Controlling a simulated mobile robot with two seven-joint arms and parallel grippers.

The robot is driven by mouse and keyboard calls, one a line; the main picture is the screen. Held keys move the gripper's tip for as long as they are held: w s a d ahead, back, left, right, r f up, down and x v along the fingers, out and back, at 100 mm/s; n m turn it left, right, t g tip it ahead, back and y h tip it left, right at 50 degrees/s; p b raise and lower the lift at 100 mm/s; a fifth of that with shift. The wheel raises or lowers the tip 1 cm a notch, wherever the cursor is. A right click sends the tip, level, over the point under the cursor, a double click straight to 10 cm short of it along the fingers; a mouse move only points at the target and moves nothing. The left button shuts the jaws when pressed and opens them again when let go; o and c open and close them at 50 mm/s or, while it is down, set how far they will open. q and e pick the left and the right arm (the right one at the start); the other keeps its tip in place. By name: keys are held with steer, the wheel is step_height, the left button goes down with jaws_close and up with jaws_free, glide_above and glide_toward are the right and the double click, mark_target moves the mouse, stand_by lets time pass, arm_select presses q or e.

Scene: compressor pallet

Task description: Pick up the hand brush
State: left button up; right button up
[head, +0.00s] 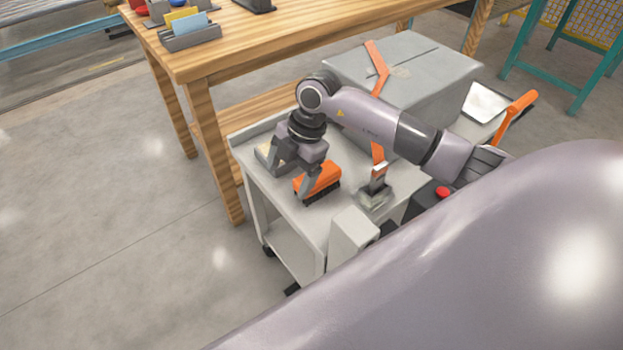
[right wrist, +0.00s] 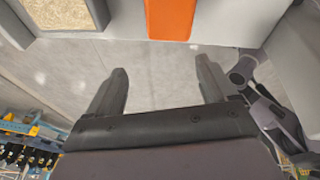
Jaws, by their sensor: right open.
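The hand brush (head: 318,178) has an orange body and dark bristles. It lies on the grey cart top near its front-left part. In the right wrist view its orange part (right wrist: 170,18) shows at the top, ahead of the fingers and centred between them; its far end is cut off. My right gripper (head: 288,178) is over the cart beside the brush, fingers pointing down. It is open with nothing between the fingers (right wrist: 160,80). In the head view one finger overlaps the brush's left end; I cannot tell whether they touch. My left gripper is not in view.
A small tray (right wrist: 65,14) lies near the brush. A wooden table (head: 225,62) stands behind. Floor is clear at left.

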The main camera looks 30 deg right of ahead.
mark_target(330, 176)
steer(key=d+h, duration=0.1)
steer(key=d, duration=0.1)
steer(key=d+m+h, duration=0.1)
steer(key=d, duration=0.1)
steer(key=d+m+g+h, duration=0.1)
steer(key=d, duration=0.1)
steer(key=shift+w+d+r, duration=0.1)
steer(key=shift+w+d, duration=0.25)
steer(key=shift+w, duration=0.05)
steer(key=shift+d+f, duration=0.2)
steer(key=shift+d, duration=0.05)
steer(key=shift+s+f+b, duration=0.1)
steer(key=shift+f+b, duration=0.25)
steer(key=shift+f, duration=0.45)
steer(key=f, duration=0.4)
steer(key=shift+s+a+f+b, duration=0.1)
steer(key=shift+s+a+b, duration=0.2)
steer(key=shift+a+b, duration=0.1)
steer(key=shift+f, duration=0.4)
steer(key=c, duration=1.2)
